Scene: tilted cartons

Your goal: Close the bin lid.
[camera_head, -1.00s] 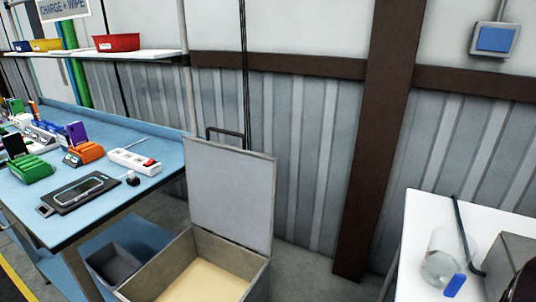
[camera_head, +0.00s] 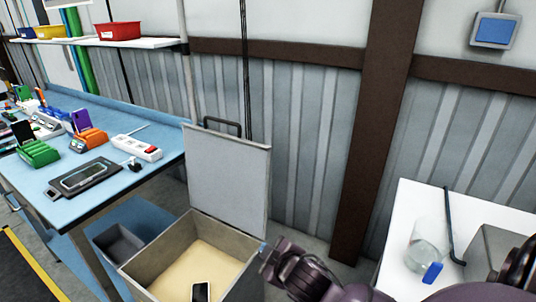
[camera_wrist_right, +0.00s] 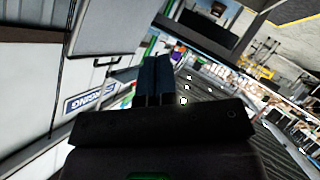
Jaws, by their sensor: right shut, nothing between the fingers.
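The bin (camera_head: 150,284) is a grey open box with a pale bottom, at the lower middle of the head view. Its flat grey lid (camera_head: 228,180) stands open, nearly upright, at the back edge, with a dark handle (camera_head: 222,123) at the top. A phone (camera_head: 201,292) lies inside the bin. My right gripper (camera_head: 264,250) is at the bin's right side, near the lid's lower right corner; I cannot tell if it touches. In the right wrist view its fingers (camera_wrist_right: 153,78) are together and empty. My left gripper is not in view.
A blue workbench (camera_head: 110,200) with chargers and a power strip (camera_head: 136,147) stands left. A white table (camera_head: 410,230) with a clear container (camera_head: 426,250) is at right. A dark post (camera_head: 375,140) rises behind. The wrist view shows a lettered sign (camera_wrist_right: 90,97).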

